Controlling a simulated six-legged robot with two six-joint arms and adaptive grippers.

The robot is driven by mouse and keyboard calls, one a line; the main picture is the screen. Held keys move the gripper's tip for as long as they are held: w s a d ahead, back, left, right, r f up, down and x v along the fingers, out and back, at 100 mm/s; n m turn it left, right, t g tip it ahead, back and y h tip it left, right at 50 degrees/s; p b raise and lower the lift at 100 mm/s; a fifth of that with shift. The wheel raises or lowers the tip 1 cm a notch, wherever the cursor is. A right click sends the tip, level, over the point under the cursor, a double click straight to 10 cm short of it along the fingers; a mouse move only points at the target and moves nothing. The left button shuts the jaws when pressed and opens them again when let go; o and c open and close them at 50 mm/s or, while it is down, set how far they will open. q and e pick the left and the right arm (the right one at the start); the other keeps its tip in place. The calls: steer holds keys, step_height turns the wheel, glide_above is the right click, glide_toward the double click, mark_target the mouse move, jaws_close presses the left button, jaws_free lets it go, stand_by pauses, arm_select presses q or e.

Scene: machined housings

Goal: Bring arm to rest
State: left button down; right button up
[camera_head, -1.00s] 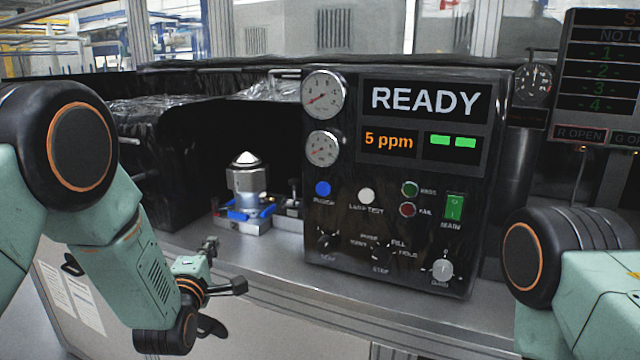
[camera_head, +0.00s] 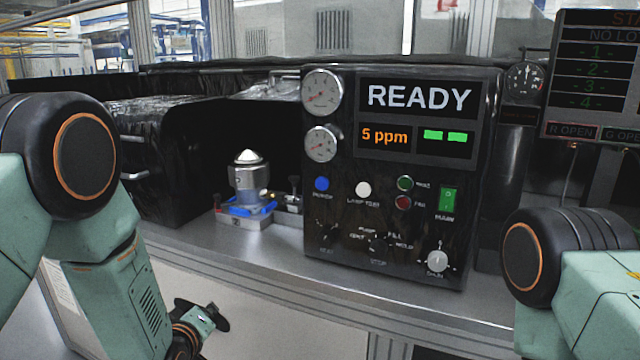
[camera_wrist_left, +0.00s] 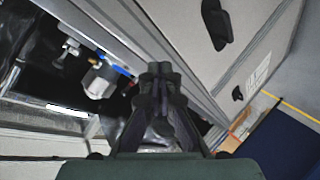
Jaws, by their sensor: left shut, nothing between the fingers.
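My left arm comes down the left side of the head view, and its gripper (camera_head: 212,318) hangs low, in front of and below the bench edge. In the left wrist view my left gripper (camera_wrist_left: 160,75) has its fingers together with nothing between them. It is clear of the bench and touches nothing that I can see. Of my right arm only a dark joint and a green link show at the right edge of the head view; its gripper is out of the picture.
The metal bench (camera_head: 290,268) carries a black control panel (camera_head: 400,190) reading READY. A silver housing (camera_head: 249,175) stands on a blue-clamped fixture (camera_head: 245,218) beside an open dark chamber (camera_head: 165,150). A display board (camera_head: 598,75) is at right. The bench front lies close beside my left gripper.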

arm_select(q)
steer(key=s+f+m+g+b, duration=0.3)
steer(key=s+f+m+g, duration=0.3)
steer(key=s+f, duration=1.1)
steer(key=s+f+m+g+b, duration=0.1)
steer(key=s+f+g+b, duration=0.2)
steer(key=s, duration=0.9)
steer(key=s+f+m+g+b, duration=0.1)
steer(key=s+f+g+b, duration=0.2)
steer(key=s+f, duration=0.6)
steer(key=s+g, duration=0.1)
steer(key=s, duration=0.2)
steer(key=shift+s+a+m+b, duration=0.15)
steer(key=shift+a+m+b, duration=0.1)
steer(key=shift+m+b, duration=0.15)
